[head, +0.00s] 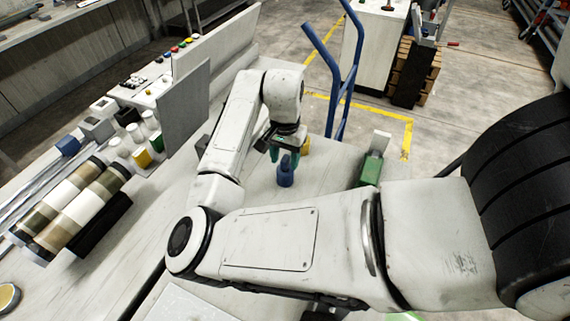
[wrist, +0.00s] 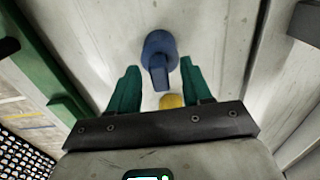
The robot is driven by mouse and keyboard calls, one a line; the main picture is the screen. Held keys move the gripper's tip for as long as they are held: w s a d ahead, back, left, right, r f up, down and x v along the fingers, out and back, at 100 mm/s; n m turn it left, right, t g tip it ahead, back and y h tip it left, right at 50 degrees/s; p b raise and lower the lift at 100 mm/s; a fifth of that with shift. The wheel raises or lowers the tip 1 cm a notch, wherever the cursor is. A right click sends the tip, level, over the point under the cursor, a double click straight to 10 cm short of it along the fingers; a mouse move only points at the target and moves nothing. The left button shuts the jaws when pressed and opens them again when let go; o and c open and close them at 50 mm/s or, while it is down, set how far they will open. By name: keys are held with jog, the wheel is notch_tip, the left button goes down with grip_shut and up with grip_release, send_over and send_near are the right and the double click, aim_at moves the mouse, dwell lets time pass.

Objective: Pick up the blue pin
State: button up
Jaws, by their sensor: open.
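The blue pin (head: 286,177) stands on the pale work surface in the head view, directly by the green fingertips of my gripper (head: 282,154). In the wrist view the blue pin (wrist: 160,52) has a round body and a narrower part reaching toward my gripper (wrist: 160,68). My green fingers are spread apart, with the narrow part between the lines of the two tips. The round body lies just beyond the tips. I see no contact with either finger. My gripper is open and empty.
A yellow piece (head: 306,146) is close behind my gripper; it also shows between the fingers in the wrist view (wrist: 172,101). A green object (head: 371,170) stands to the right. Striped core tubes (head: 80,205) lie at the left. A grey upright panel (head: 186,110) stands left of my arm.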

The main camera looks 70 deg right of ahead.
grip_shut()
dwell(0.4)
